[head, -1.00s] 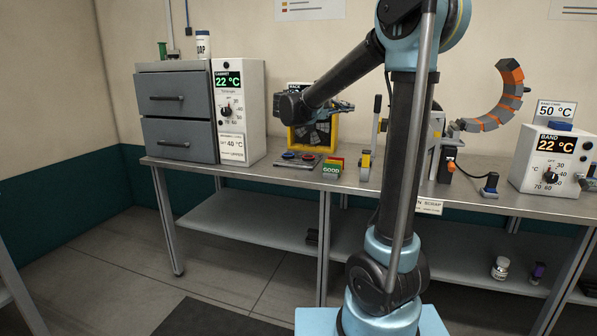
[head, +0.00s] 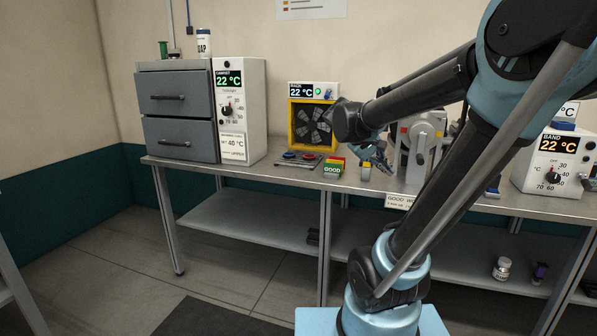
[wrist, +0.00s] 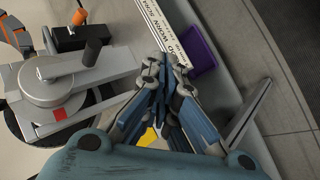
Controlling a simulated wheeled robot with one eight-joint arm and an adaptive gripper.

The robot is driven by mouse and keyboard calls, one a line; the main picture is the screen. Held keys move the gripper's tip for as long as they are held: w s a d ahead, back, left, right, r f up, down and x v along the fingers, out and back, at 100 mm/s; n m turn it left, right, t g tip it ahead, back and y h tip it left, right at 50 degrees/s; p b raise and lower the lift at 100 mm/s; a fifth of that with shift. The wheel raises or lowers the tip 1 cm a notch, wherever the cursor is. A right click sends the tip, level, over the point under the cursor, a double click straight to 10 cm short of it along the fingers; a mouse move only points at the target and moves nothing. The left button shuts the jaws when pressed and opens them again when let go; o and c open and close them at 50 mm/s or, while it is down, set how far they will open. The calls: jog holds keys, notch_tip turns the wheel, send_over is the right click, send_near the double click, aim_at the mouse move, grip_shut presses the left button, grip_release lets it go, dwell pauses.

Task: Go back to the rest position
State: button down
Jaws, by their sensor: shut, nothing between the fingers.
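My gripper (head: 376,156) is over the front part of the bench, in front of the grey clamp device (head: 421,140). In the wrist view my gripper (wrist: 164,72) has its fingers together with nothing between them. The clamp's round grey hub and flat arm (wrist: 62,82) lie left of the fingers there. A white sign strip (wrist: 163,30) and a purple bin (wrist: 199,50) show beyond the fingertips along the bench edge. My arm hides much of the bench's right half in the head view.
A grey drawer cabinet (head: 178,115) stands at the left of the bench, beside its white control box (head: 240,112). A yellow-framed fan (head: 313,125) stands mid-bench. Red and green blocks (head: 334,167) sit near the front edge. A white band control box (head: 550,162) is at the right.

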jog(key=s+a+f+m+y, duration=0.1)
jog(key=s+a+f+y, duration=0.1)
jog(key=s+f, duration=0.3)
jog(key=s+a+f+m+y, duration=0.1)
jog(key=s+a+f+y, duration=0.2)
jog(key=s+f, duration=0.3)
jog(key=s+a+f+g+y, duration=0.1)
jog(key=s+a+f+y, duration=0.2)
jog(key=s+f, duration=0.3)
jog(key=shift+s+a+m, duration=0.3)
jog(key=shift+s+m, duration=0.1)
